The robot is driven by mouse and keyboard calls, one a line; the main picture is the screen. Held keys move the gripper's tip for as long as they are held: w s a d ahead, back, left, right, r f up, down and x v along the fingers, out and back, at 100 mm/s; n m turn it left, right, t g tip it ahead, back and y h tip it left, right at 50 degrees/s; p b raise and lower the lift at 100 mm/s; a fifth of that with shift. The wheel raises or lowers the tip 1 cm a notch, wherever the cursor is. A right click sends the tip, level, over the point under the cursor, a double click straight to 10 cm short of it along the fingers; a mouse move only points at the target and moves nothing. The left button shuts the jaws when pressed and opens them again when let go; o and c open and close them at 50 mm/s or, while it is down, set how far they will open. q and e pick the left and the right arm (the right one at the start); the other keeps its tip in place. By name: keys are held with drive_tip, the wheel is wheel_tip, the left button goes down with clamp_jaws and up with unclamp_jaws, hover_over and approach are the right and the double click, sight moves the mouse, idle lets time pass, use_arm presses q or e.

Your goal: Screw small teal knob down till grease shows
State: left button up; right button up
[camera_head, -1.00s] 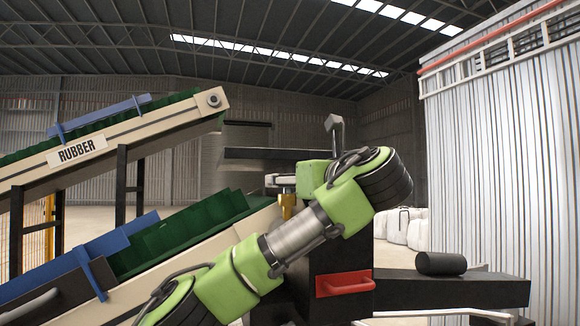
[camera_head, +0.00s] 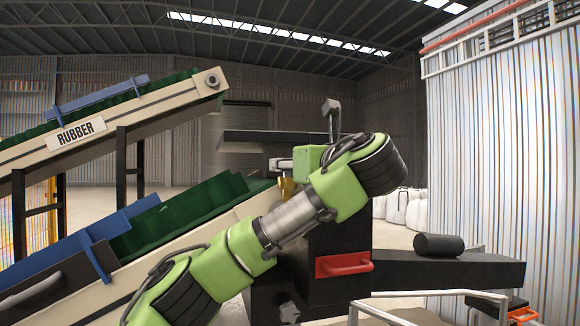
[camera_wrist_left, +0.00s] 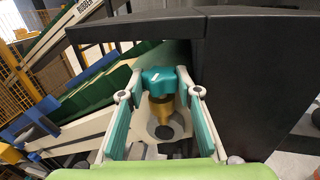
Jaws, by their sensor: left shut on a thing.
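The small teal knob (camera_wrist_left: 158,80) sits on top of a brass cup (camera_wrist_left: 161,108), which stands over a round grey fitting in the left wrist view. My left gripper (camera_wrist_left: 157,94) has its teal-padded fingers on both sides of the knob and is shut on it. In the head view my left gripper (camera_head: 281,165) is small, beside the black machine post, with the brass cup (camera_head: 286,187) just below it. The knob is not clear there. I cannot make out any grease. My right gripper is in neither view.
A conveyor marked RUBBER (camera_head: 76,133) and a lower green belt (camera_head: 185,215) slope up at the left. The black post has a red handle (camera_head: 344,264). A black roll (camera_head: 438,245) lies on a dark beam at the right. White bags (camera_head: 405,208) stand behind.

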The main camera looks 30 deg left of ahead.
use_arm(q)
drive_tip(key=shift+s+a+f+m+t+h+b, duration=0.1)
drive_tip(key=shift+m+t+h+b, duration=0.4)
drive_tip(key=shift+t+b, duration=0.2)
drive_tip(key=shift+s+a+f+m+t+h+b, duration=0.1)
drive_tip(key=shift+m+t+h+b, duration=0.35)
drive_tip(key=shift+t+b, duration=0.2)
drive_tip(key=shift+s+r+m+t+h+b, duration=0.15)
drive_tip(key=shift+m+t+h+b, duration=0.55)
drive_tip(key=shift+m+t+h, duration=0.5)
drive_tip(key=shift+a+r+m+t+h, duration=0.15)
drive_tip(key=shift+m+t+h, duration=0.5)
drive_tip(key=shift+h, duration=0.4)
drive_tip(key=shift+m+t+h, duration=0.6)
drive_tip(key=shift+m+h, duration=0.4)
drive_tip(key=shift+h, duration=0.3)
drive_tip(key=o, duration=1.1)
drive_tip(key=shift+o, duration=0.2)
